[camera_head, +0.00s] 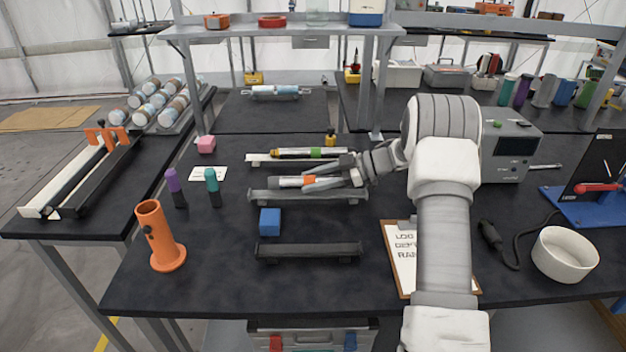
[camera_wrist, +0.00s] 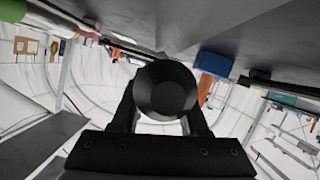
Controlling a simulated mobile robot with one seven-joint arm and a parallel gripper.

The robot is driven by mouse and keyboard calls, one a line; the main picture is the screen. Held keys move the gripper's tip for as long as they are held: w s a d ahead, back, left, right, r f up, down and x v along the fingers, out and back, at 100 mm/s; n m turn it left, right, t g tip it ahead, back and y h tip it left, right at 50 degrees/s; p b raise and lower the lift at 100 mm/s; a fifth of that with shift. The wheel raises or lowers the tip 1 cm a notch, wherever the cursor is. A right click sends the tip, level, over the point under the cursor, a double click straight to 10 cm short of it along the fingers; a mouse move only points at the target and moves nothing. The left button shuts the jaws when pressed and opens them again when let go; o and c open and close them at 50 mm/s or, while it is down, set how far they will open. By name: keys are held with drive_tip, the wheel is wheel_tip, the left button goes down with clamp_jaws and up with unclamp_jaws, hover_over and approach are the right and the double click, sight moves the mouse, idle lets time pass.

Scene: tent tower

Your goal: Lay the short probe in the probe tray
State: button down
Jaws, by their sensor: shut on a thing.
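The short probe (camera_head: 291,182), a pale cylinder with a dark end and an orange band, lies level over the grey middle tray (camera_head: 308,196). My gripper (camera_head: 318,181) comes in from the right and is shut on it. In the wrist view the probe's dark round end (camera_wrist: 165,90) sits between the two fingers of my gripper (camera_wrist: 163,115). I cannot tell whether the probe touches the tray. A longer probe with a green band (camera_head: 315,153) lies in the pale back tray (camera_head: 256,161). The dark front tray (camera_head: 308,252) is empty.
A blue block (camera_head: 270,222) stands between the middle and front trays. An orange tube stand (camera_head: 159,237), purple marker (camera_head: 173,182) and teal marker (camera_head: 212,182) stand left. A clipboard (camera_head: 401,262) and white bowl (camera_head: 565,254) are right. Front table edge is clear.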

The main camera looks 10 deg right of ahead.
drive_tip(key=shift+s+f, duration=0.15)
drive_tip(key=shift+f, duration=0.45)
drive_tip(key=shift+s+f, duration=0.15)
drive_tip(key=shift+f, duration=0.4)
drive_tip(key=shift+c, duration=1.7)
unclamp_jaws()
drive_tip(key=v, duration=0.4)
drive_tip(key=r+p+v, duration=0.1)
drive_tip(key=v, duration=0.7)
drive_tip(key=shift+w+d+r+p, duration=0.1)
drive_tip(key=shift+w+r+p, duration=0.2)
drive_tip(key=shift+r, duration=0.25)
